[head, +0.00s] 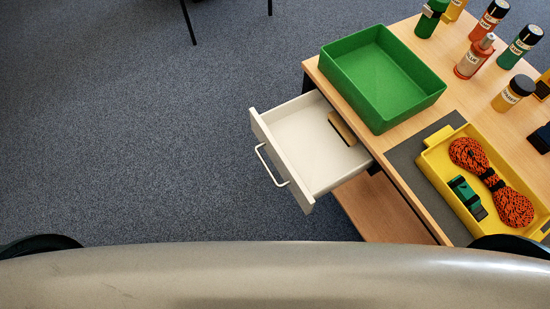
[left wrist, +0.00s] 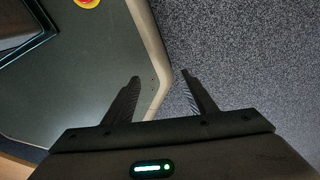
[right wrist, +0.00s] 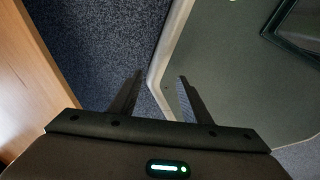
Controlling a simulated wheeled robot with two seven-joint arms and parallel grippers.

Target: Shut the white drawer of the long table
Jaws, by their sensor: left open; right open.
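The white drawer (head: 318,152) is pulled out from the long table (head: 405,130) in the head view. Its front faces left and carries a white bar handle (head: 268,168). A small brown block with a dark edge (head: 342,128) lies inside the drawer near its back. My left gripper (left wrist: 162,78) is open and empty, over my own base and the carpet. My right gripper (right wrist: 160,76) is open and empty, near a wooden edge at the left of its view. Neither gripper shows in the head view, and neither touches the drawer.
A green tray (head: 437,91) stands on the table beside the drawer. A yellow tray (head: 437,173) with an orange rope coil (head: 513,208) and a green buckle-like item sits on a grey mat (head: 403,158). Several bottles stand at the upper right. Carpet (head: 140,140) left of the drawer is clear.

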